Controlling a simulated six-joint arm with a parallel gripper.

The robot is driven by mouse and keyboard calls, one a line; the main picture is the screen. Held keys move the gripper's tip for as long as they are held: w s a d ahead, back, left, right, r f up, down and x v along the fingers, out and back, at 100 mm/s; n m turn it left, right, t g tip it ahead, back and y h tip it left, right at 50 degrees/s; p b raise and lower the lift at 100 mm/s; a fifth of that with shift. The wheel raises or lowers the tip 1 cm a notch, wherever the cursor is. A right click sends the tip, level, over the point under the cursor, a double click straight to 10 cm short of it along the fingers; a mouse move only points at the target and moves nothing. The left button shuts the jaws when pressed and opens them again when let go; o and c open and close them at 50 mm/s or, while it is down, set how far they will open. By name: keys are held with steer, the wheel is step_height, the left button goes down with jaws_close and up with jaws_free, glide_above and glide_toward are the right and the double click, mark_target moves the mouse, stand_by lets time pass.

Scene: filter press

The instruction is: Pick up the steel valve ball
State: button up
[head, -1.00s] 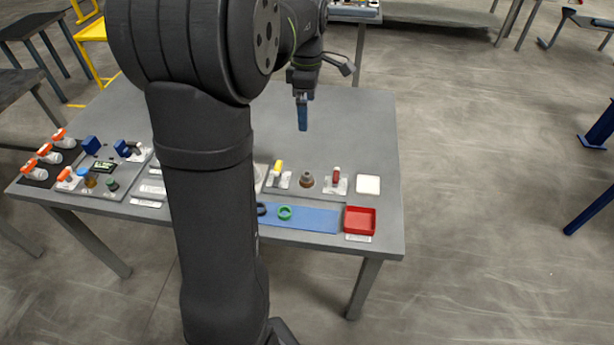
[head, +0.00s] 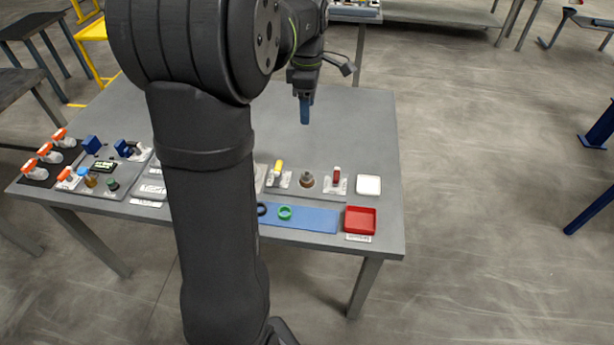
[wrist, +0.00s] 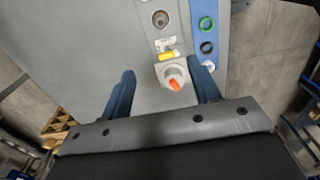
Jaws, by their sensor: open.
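A small pale, shiny round piece (wrist: 208,66) lies on the blue strip (wrist: 198,8) in the wrist view, beside the right finger. It looks like the steel valve ball, but it is too small to be sure. My arm hides that spot in the head view. My gripper (wrist: 160,67) is open and empty, its two blue fingers spread high above the table. In the head view my gripper (head: 305,112) hangs over the bare back part of the table, away from the parts.
A black ring (wrist: 207,47) and a green ring (wrist: 206,22) lie on the strip. Beside it stand an orange-handled part (wrist: 174,84), a yellow-handled part (wrist: 167,56) and a brownish round part (head: 306,180). A red tray (head: 360,220) and white dish (head: 368,185) sit right.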

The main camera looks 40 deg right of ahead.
steer(key=m+t+h, duration=0.1)
steer(key=m+h, duration=0.2)
steer(key=m, duration=2)
glide_above(307, 174)
steer(key=a, duration=0.2)
step_height(307, 174, down, 18)
steer(key=shift+n, duration=0.3)
steer(key=shift+s+x, duration=0.1)
steer(key=shift+x, duration=1.3)
steer(key=shift+s+x, duration=0.15)
steer(key=shift+x, duration=1.25)
steer(key=shift+d, duration=0.15)
steer(key=c, duration=1)
